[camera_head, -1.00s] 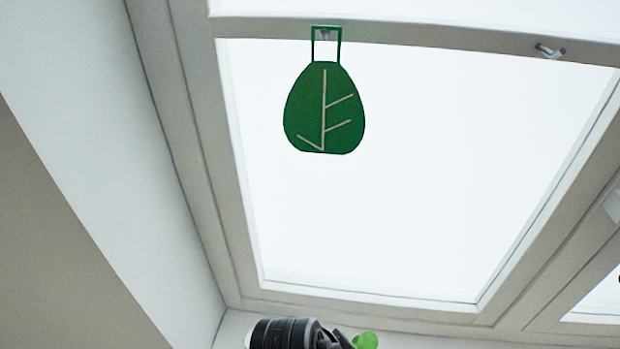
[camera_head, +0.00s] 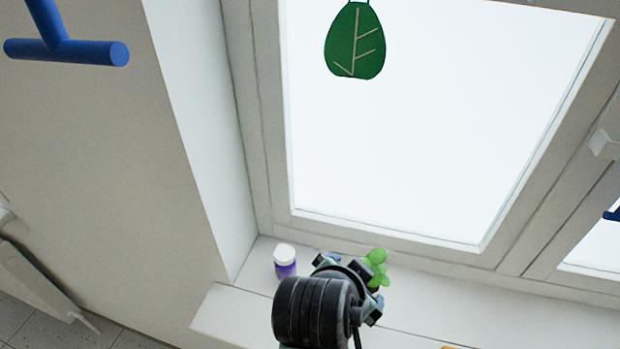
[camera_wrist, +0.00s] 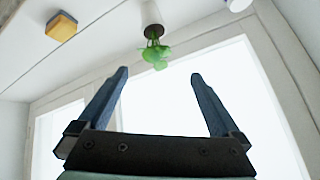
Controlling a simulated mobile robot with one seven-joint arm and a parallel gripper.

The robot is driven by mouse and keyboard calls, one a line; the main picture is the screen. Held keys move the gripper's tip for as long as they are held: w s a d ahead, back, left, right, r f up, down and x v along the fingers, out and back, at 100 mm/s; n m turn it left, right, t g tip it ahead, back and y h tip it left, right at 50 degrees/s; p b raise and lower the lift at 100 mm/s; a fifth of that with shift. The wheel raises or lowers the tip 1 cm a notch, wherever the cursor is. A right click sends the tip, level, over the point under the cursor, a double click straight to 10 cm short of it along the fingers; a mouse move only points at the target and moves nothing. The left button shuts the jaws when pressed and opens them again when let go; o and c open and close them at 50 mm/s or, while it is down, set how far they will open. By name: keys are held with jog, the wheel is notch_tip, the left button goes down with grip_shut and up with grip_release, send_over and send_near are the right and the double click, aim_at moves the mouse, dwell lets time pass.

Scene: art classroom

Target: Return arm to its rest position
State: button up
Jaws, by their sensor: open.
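My gripper (camera_head: 348,275) shows in the head view in front of the window sill, seen from behind, at the lower middle. In the wrist view my gripper (camera_wrist: 158,76) has its two dark fingers wide apart with nothing between them. A green plant (camera_head: 377,266) is partly hidden behind my gripper in the head view. In the wrist view, where the sill is at the top, the plant (camera_wrist: 155,54) shows beyond the fingertips, in a small pot (camera_wrist: 152,14). I cannot tell the exact gap between them.
A white-capped purple jar (camera_head: 285,262) stands on the sill (camera_head: 232,312) left of my gripper. A yellow block with a dark side (camera_wrist: 62,26) lies on the sill. A green leaf ornament (camera_head: 355,42) hangs before the window. A blue bar (camera_head: 66,51) shows at upper left.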

jog(key=w+a+r+n+t+b, duration=0.1)
jog(key=w+r+t, duration=0.15)
jog(key=r, duration=0.45)
jog(key=w+a+r+n+t+y+b, duration=0.1)
jog(key=w+r+n+t, duration=0.1)
jog(key=r+t, duration=0.35)
jog(key=w+a+r+n+t+b, duration=0.1)
jog(key=w+r+t, duration=0.1)
jog(key=r, duration=0.6)
jog(key=s+a+r+n+t+y, duration=0.1)
jog(key=s+r+n+t, duration=0.1)
jog(key=r, duration=0.5)
jog(key=s+a+r+n+t+b, duration=0.1)
jog(key=s+r+t, duration=0.3)
jog(key=r, duration=0.4)
jog(key=s+a+r+n+t+y, duration=0.1)
jog(key=s+r+t, duration=0.3)
jog(key=r, duration=0.4)
jog(key=shift+s+a+r+n+y+b, duration=0.15)
jog(key=shift+s+a+n+y+b, duration=0.25)
jog(key=shift+s+n, duration=0.5)
